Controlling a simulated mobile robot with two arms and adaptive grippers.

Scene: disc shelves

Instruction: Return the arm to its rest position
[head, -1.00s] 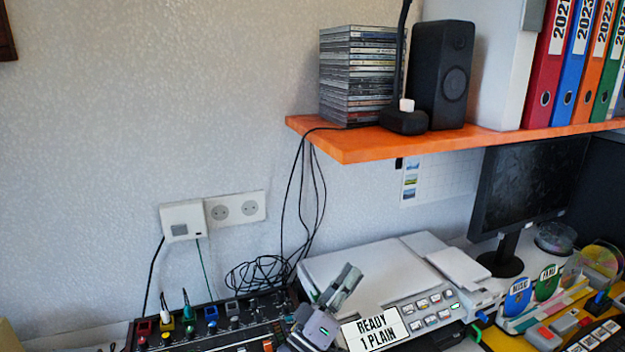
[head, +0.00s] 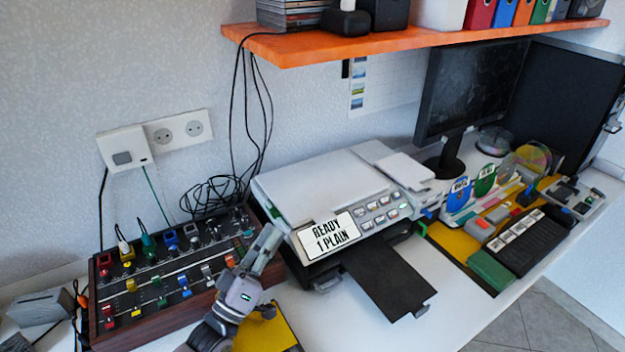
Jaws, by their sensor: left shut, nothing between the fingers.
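My left gripper (head: 266,241) is in the lower middle of the head view, its arm coming up from the bottom edge. Its grey fingers are closed together with nothing between them. It is in front of the gap between the mixer (head: 165,285) and the printer (head: 325,185), and hides part of the mixer's right end. Whether it touches either one cannot be told. My right gripper is not in view.
The printer's black tray (head: 390,280) juts toward the front of the white desk (head: 345,325). An orange shelf (head: 400,40) hangs above. A monitor (head: 465,85) and disc dividers (head: 460,195) stand at right. Bare desk lies in front of the printer.

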